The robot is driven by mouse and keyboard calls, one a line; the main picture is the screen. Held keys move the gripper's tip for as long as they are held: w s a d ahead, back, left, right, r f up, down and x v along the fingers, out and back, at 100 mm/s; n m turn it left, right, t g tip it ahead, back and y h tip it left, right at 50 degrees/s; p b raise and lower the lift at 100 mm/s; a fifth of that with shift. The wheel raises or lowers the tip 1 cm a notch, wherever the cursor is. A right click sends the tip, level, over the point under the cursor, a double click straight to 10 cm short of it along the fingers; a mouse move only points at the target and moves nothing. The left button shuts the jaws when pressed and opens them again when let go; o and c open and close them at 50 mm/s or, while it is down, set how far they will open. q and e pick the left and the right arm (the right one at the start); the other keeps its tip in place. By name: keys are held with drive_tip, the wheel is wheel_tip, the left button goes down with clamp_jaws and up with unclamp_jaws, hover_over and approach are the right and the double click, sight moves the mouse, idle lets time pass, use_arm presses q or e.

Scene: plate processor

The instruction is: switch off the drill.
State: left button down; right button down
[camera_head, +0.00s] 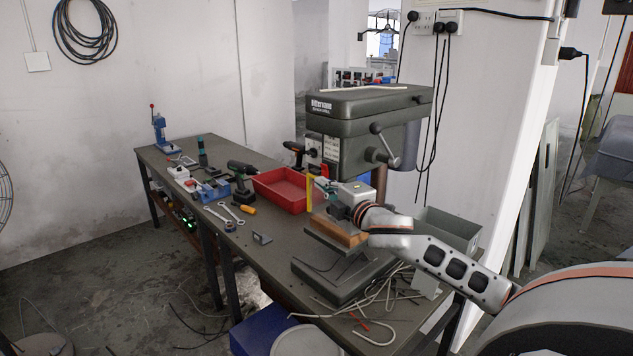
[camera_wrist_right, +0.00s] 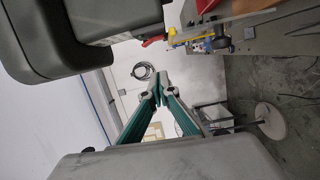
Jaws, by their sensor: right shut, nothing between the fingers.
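The drill is a dark grey bench drill press (camera_head: 370,104) at the right part of the workbench. Its front carries a control panel (camera_head: 330,149) with a red part beside it, too small to read on or off. My right gripper (camera_head: 322,186) is shut and empty, below the panel and beside the drill's head, apart from the panel as far as I can tell. In the right wrist view its green fingers (camera_wrist_right: 158,86) meet at the tips; the dark drill housing (camera_wrist_right: 110,22) is at upper left, with a small red part (camera_wrist_right: 154,41) at its edge. My left gripper is not seen.
A wooden block (camera_head: 338,231) lies below my right gripper. A red bin (camera_head: 281,194), a cordless drill (camera_head: 242,172), wrenches and other tools cover the workbench (camera_head: 205,142). Loose cables lie at the front right. A lever (camera_head: 384,143) sticks out from the drill press.

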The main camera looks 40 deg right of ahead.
drive_tip(key=shift+s+a+r, duration=0.1)
drive_tip(key=shift+s+a, duration=0.1)
drive_tip(key=shift+s, duration=0.7)
drive_tip(key=shift+s+a+f, duration=0.1)
drive_tip(key=shift+s+a, duration=0.05)
drive_tip(key=shift+s, duration=0.75)
drive_tip(key=shift+s+a+r, duration=0.1)
drive_tip(key=shift+s+a, duration=0.1)
drive_tip(key=shift+s, duration=0.7)
drive_tip(key=s+a+f+m+g+y, duration=0.1)
drive_tip(key=s+a+f+m, duration=0.2)
drive_tip(key=f, duration=0.7)
drive_tip(key=s+a+f+m+g+y, duration=0.15)
drive_tip(key=a+f, duration=0.25)
drive_tip(key=f, duration=0.6)
drive_tip(key=s+a+f+m+g+y, duration=0.1)
drive_tip(key=s+a+f+g, duration=0.2)
drive_tip(key=f, duration=0.8)
drive_tip(key=s+a+f+m+g+y, duration=0.1)
drive_tip(key=s+a+f+m, duration=0.4)
drive_tip(key=s+a+f, duration=1)
drive_tip(key=a+y, duration=0.1)
drive_tip(key=a, duration=0.2)
drive_tip(key=shift+a+f+m, duration=0.25)
drive_tip(key=shift+a+m, duration=0.1)
drive_tip(key=shift+s, duration=0.1)
